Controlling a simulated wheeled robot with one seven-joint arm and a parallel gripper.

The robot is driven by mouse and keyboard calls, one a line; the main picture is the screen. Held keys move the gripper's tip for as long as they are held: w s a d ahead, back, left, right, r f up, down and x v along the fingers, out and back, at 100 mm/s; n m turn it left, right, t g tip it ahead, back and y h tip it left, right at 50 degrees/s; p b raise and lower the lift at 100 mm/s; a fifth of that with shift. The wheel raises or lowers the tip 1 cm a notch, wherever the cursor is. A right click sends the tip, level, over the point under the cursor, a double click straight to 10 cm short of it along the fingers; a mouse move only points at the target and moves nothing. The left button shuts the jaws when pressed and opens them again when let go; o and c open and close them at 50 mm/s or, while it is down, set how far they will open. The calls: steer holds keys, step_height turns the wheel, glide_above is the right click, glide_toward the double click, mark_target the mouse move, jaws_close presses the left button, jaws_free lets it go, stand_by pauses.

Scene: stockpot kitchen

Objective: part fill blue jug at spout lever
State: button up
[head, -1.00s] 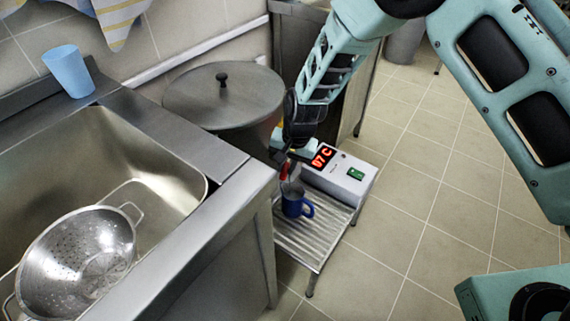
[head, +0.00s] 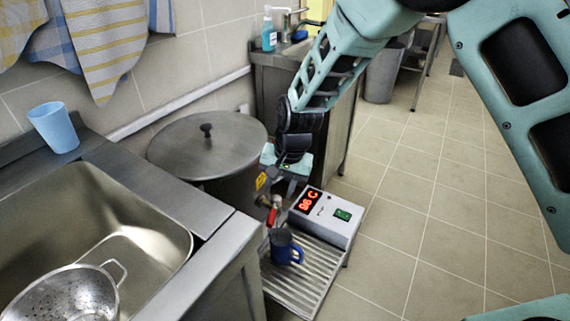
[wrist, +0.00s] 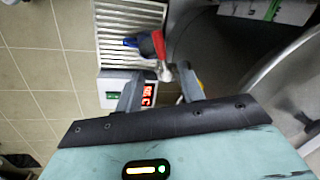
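The blue jug (head: 280,248) stands upright on the ribbed drip grate, its handle to the right. It is partly visible in the wrist view (wrist: 131,42). The red spout lever (head: 276,210) is just above the jug, at the metal tap on the big lidded pot (head: 205,180). In the wrist view the lever (wrist: 158,44) lies just beyond my fingertips. My gripper (wrist: 157,76) is open, its two fingers apart with nothing held between them. In the head view my wrist hides most of the fingers. The jug's fill level cannot be told.
A grey control box (head: 328,218) with a red display and green switch stands beside the grate (head: 305,280). A sink (head: 100,225) with a colander (head: 62,295) is at the left, with a light-blue cup (head: 54,127) on its rim. Tiled floor at right is clear.

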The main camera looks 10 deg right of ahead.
step_height(320, 180, up, 7)
steer(key=d, duration=0.1)
steer(key=shift+s+d, duration=0.2)
